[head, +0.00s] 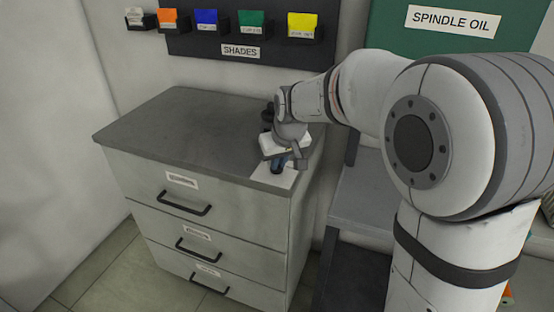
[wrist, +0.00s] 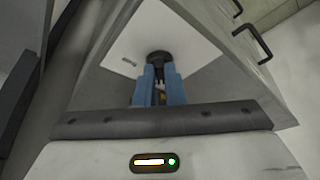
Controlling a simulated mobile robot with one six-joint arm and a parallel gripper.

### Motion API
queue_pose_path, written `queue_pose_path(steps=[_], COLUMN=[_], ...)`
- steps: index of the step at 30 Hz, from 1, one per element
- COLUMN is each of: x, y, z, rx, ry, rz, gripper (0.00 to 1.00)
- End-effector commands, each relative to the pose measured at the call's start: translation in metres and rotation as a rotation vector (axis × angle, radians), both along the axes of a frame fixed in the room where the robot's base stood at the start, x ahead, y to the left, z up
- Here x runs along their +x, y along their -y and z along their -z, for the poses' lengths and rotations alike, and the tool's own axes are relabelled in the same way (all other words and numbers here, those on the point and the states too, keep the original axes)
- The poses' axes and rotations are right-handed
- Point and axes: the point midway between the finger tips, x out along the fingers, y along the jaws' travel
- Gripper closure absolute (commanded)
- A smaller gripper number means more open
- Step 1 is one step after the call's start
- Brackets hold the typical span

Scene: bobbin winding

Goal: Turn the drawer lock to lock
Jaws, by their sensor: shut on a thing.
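The drawer lock (wrist: 158,56) is a dark round piece on a white plate (wrist: 205,50), seen in the wrist view. In the head view the plate (head: 287,181) lies on the cabinet top at its front right corner, and the lock is mostly hidden by my gripper. My gripper (head: 277,167) points down over the plate. In the wrist view its two blue fingers (wrist: 160,78) are close together at the lock, shut on its dark part. Small dark lettering shows on the plate, too small to read. Which way the lock is turned cannot be told.
The grey cabinet (head: 180,130) has three shut drawers with black handles (head: 184,204). Its top is clear left of my gripper. Behind it hangs a dark "SHADES" board (head: 240,52) with coloured packets. A lower grey surface (head: 365,200) is at the right.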

Motion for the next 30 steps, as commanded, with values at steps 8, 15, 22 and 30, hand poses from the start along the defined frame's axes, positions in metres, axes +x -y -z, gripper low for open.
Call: queue_pose_path(steps=[8, 15, 22, 30], x=[0.0017, 0.0017, 0.0013, 0.0007], y=[0.0008, 0.0007, 0.0006, 0.0005], z=[-0.0019, -0.0019, -0.0015, -0.0005], rx=[0.0, 0.0, 0.0, 0.0], ry=[0.005, 0.005, 0.004, 0.001], rz=[-0.036, -0.038, -0.037, -0.038], gripper=[1.0, 1.0, 0.8, 0.69])
